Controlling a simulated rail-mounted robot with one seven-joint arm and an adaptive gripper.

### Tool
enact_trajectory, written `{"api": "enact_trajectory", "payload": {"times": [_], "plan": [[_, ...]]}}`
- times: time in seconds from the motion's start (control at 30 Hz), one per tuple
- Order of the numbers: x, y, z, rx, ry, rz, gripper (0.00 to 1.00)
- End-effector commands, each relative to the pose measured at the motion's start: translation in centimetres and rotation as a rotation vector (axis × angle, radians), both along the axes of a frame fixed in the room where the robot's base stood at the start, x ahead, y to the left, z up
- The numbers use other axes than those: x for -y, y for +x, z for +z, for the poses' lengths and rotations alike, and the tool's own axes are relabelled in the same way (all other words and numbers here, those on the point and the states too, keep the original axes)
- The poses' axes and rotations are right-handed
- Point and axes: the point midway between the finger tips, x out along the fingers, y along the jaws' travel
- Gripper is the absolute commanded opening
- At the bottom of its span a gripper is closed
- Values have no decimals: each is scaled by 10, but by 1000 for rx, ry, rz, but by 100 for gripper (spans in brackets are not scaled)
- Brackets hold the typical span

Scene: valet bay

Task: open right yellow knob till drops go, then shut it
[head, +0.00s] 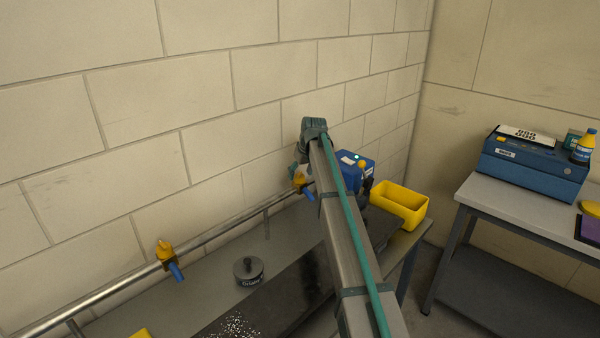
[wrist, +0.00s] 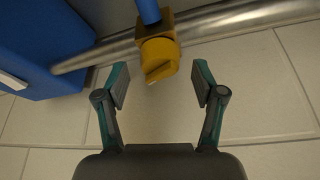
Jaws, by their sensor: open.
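The right yellow knob (head: 299,179) sits on the metal pipe along the wall, above a blue spout (head: 308,194). In the wrist view the yellow knob (wrist: 158,58) is just beyond the fingertips, roughly centred between them, with a blue tube behind it. My gripper (wrist: 160,83) is open and empty, its two teal-backed fingers apart on either side of the knob's line. In the head view my arm hides most of the gripper; a teal part shows beside the knob. White specks or drops (head: 235,324) lie on a dark panel (head: 285,292) on the bench.
Another yellow knob (head: 164,251) with a blue spout is farther left on the pipe (head: 120,285). A dark round tin (head: 248,271) stands on the bench. A blue box (head: 350,169) and a yellow bin (head: 400,203) are at the right end. A side table (head: 500,203) holds a blue case.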

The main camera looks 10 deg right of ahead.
Motion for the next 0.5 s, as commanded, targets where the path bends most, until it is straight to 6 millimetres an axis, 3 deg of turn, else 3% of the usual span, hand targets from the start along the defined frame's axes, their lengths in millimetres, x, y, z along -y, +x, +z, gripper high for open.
{"api": "enact_trajectory", "payload": {"times": [0.2,0.47,0.5], "plan": [[-2,5,-11,1,0,1,69],[-2,5,-13,1,0,1,69],[-2,5,-12,1,0,0,62]]}}
